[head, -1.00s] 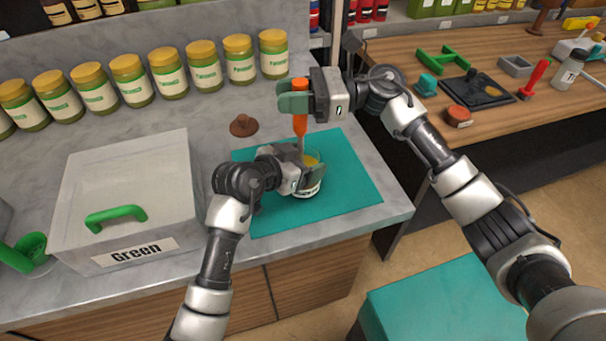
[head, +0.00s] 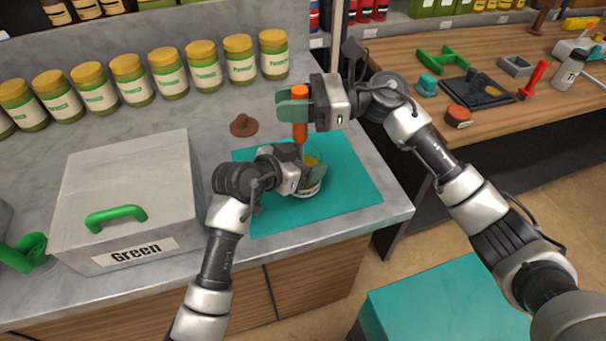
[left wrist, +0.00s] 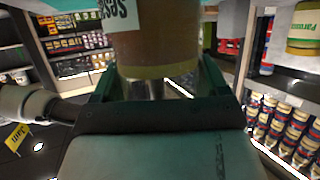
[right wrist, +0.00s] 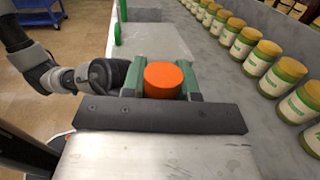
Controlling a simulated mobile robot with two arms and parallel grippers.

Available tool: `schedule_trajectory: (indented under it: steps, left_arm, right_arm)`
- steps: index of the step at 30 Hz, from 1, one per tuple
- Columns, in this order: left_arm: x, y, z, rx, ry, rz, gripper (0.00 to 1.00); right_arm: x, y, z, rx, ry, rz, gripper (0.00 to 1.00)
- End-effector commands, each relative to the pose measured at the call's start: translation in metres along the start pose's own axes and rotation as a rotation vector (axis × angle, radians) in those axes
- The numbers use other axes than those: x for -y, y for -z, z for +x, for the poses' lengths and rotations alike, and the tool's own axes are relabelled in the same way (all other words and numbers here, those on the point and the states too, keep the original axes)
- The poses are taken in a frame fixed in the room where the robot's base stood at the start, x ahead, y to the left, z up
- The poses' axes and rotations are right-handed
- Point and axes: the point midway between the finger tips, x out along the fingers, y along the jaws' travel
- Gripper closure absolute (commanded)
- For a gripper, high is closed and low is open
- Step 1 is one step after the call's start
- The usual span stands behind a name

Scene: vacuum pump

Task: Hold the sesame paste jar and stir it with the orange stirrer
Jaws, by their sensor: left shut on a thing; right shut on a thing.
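The sesame paste jar (head: 312,185) stands on the teal mat (head: 355,192), mostly hidden by my left gripper (head: 308,175). My left gripper is shut on the jar. In the left wrist view the jar (left wrist: 150,45) sits between the fingers, with part of its label in sight. My right gripper (head: 296,107) is above the jar and shut on the orange stirrer (head: 300,128), which is upright. In the right wrist view the stirrer's round orange top (right wrist: 163,80) is between the green fingers. The stirrer's lower end is hidden at the jar.
A brown lid (head: 243,126) lies on the grey counter behind the mat. A grey box labelled Green (head: 125,200) stands at left. Several yellow-lidded jars (head: 165,72) line the back. A wooden table (head: 470,60) with tools is at right. The mat's right part is clear.

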Motion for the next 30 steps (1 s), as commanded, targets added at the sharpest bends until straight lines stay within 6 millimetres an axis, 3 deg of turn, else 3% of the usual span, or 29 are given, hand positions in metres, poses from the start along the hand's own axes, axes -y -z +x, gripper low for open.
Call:
schedule_trajectory:
  steps: [14,30]
  left_arm:
    - [0.000,0.000,0.000,0.000,0.001,0.000,0.61]
    - [0.000,0.000,0.000,0.000,0.001,0.000,0.61]
  right_arm:
    - [-0.006,0.000,-0.010,0.000,0.000,0.001,0.97]
    - [0.011,0.000,-0.021,-0.001,0.000,0.000,0.97]
